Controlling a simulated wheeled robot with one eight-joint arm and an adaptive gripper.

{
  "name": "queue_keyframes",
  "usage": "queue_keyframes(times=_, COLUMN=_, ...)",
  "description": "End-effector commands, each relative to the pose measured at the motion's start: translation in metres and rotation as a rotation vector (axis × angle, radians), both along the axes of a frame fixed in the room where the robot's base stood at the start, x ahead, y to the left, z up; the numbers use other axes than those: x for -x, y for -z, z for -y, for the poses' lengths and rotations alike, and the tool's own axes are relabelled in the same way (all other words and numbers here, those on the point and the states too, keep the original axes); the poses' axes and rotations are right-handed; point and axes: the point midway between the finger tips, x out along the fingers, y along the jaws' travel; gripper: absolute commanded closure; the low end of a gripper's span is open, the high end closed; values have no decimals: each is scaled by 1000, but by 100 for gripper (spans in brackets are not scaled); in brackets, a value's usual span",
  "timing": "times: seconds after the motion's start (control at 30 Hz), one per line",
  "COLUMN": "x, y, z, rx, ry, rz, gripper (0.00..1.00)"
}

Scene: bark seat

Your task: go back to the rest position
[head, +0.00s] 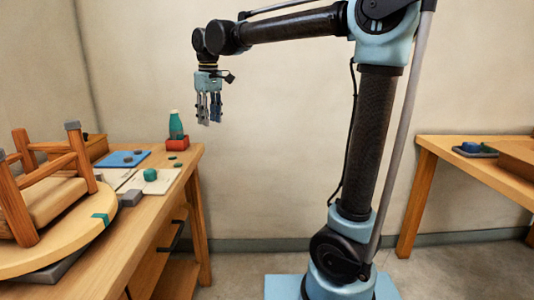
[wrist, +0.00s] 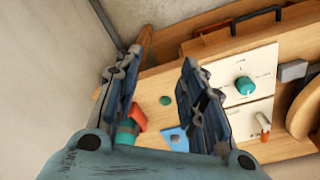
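My gripper (head: 209,108) hangs pointing down from the raised arm, in the air past the right end of the wooden workbench (head: 150,212). In the wrist view my gripper (wrist: 155,75) shows its two fingers spread apart with nothing between them but the bench far below. It is open and empty. The whole arm stands clear of the bench and of the things on it.
Another table (head: 480,155) stands at right.

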Motion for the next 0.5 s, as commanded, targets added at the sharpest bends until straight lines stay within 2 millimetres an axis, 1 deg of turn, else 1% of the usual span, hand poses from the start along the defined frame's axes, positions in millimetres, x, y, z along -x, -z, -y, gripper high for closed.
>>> queue_keyframes(times=0.03, x=0, y=5, z=24, rx=-4, ry=38, rz=3, gripper=62)
queue_keyframes(times=0.1, x=1, y=13, z=54, rx=-8, ry=86, rz=8, gripper=62)
queue_keyframes(times=0.17, x=3, y=19, z=79, rx=-12, ry=128, rz=11, gripper=62)
queue_keyframes(times=0.2, x=5, y=25, z=95, rx=-14, ry=155, rz=13, gripper=62)
queue_keyframes(times=0.27, x=9, y=33, z=119, rx=-17, ry=198, rz=17, gripper=62)
queue_keyframes(times=0.3, x=13, y=39, z=134, rx=-20, ry=226, rz=19, gripper=62)
queue_keyframes(times=0.5, x=37, y=72, z=206, rx=-31, ry=364, rz=34, gripper=62)
